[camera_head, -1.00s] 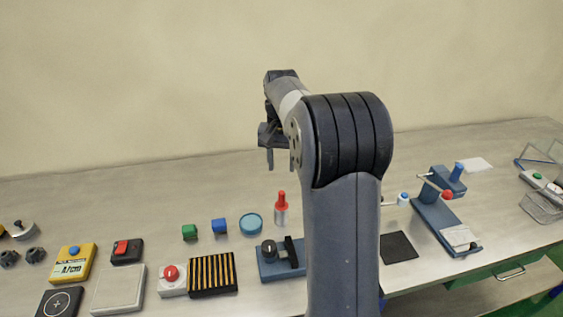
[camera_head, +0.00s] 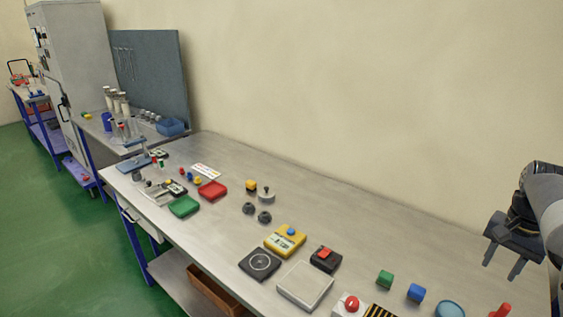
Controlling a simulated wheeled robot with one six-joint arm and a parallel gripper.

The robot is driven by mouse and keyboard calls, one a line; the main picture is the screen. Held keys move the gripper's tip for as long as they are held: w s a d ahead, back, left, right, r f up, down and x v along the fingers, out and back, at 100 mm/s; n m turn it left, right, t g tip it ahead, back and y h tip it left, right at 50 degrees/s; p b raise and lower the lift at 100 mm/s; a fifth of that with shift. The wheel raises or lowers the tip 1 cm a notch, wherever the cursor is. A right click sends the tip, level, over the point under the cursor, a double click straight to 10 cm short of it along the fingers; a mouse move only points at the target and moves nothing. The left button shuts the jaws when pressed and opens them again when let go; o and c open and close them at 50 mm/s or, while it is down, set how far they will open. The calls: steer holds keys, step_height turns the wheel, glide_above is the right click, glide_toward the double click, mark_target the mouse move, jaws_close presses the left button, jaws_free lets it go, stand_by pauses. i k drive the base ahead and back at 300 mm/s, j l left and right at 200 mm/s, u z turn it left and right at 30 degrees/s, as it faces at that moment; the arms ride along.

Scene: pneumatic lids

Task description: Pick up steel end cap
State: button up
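A round steel-grey piece with a small dark knob (camera_head: 266,196) stands on the long table, left of centre. It may be the steel end cap, but it is too small to be sure. Two dark round pieces (camera_head: 249,208) (camera_head: 264,217) sit in front of it. My gripper (camera_head: 501,271) is at the right edge of the view, above the table and far to the right of these pieces. Its two fingers point down and stand apart, with nothing between them.
A yellow box with a blue button (camera_head: 285,241), a black box with a red switch (camera_head: 325,259) and a pale square plate (camera_head: 305,286) lie nearer. Red (camera_head: 212,190) and green (camera_head: 184,206) trays are at left. The table's back right stretch is clear.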

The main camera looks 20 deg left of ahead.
mark_target(136, 175)
steer(key=u, duration=1.95)
